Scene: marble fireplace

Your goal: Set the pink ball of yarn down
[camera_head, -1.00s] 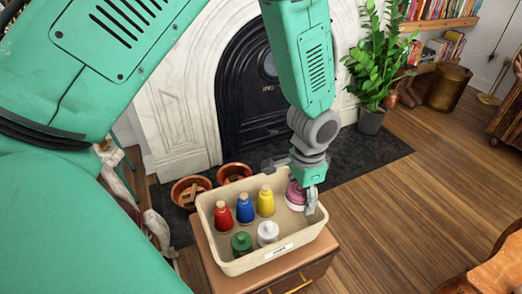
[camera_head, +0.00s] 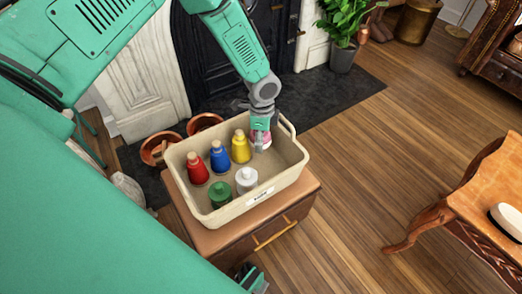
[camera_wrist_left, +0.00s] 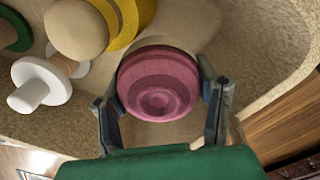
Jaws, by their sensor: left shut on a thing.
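The pink ball of yarn (camera_head: 260,144) looks like a rounded pink spool, at the far right inside the cream bin (camera_head: 287,178). My left gripper (camera_head: 260,134) reaches down into the bin from above and is shut on it. In the left wrist view the pink yarn (camera_wrist_left: 158,82) sits between the two fingers of my left gripper (camera_wrist_left: 162,98), above or on the bin's floor; I cannot tell which. A dark gripper end, my right gripper (camera_head: 252,278), shows only partly at the bottom edge; its fingers are unclear.
The bin also holds red (camera_head: 197,170), blue (camera_head: 220,158), yellow (camera_head: 241,147), green (camera_head: 221,194) and white (camera_head: 246,180) spools. It stands on a brown cabinet (camera_head: 220,240). Copper pots (camera_head: 160,148) stand behind.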

